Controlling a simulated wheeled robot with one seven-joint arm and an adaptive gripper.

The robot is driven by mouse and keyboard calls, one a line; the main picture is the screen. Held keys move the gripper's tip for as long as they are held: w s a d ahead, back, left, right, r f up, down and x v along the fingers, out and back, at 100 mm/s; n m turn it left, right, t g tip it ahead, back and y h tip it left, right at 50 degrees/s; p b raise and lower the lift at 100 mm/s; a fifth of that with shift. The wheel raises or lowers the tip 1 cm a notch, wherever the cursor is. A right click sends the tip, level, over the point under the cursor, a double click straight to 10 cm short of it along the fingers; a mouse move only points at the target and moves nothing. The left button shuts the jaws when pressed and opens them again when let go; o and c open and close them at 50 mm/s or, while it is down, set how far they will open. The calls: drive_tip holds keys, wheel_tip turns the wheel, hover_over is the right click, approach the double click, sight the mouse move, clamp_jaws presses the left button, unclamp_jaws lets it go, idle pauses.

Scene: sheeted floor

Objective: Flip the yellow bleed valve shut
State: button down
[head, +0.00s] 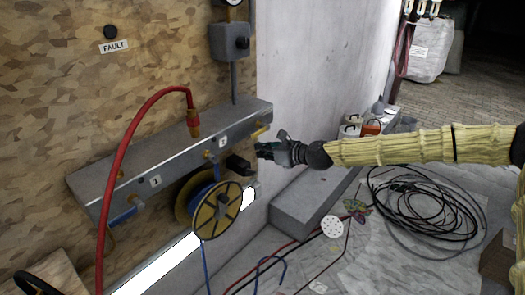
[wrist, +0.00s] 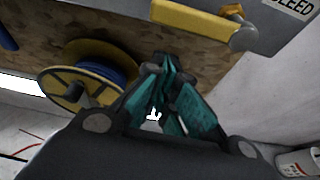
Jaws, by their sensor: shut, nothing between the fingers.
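The yellow bleed valve handle (head: 260,132) sits at the right end of the grey metal manifold (head: 150,165). In the wrist view the yellow handle (wrist: 190,19) lies roughly lengthwise along the manifold, and its pivot end is at the right, near a label reading "BLEED" (wrist: 292,5). My gripper (head: 262,151) is just below and to the right of the handle in the head view. In the wrist view my gripper (wrist: 162,62) is shut and empty, its teal fingertips together below the handle, with a visible gap between.
A yellow reel with blue hose (head: 215,211) hangs below the manifold, left of my gripper. A red hose (head: 131,130) arches up from the manifold. A blue handle (head: 123,215) is at its left end. Black cables (head: 430,205) and small containers (head: 352,127) lie to the right.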

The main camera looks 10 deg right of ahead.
drive_tip(key=f+b+v, duration=0.1)
drive_tip(key=v, duration=0.8)
drive_tip(key=shift+s+d, duration=0.3)
drive_tip(key=shift+s, duration=0.05)
drive_tip(key=shift+f, duration=0.1)
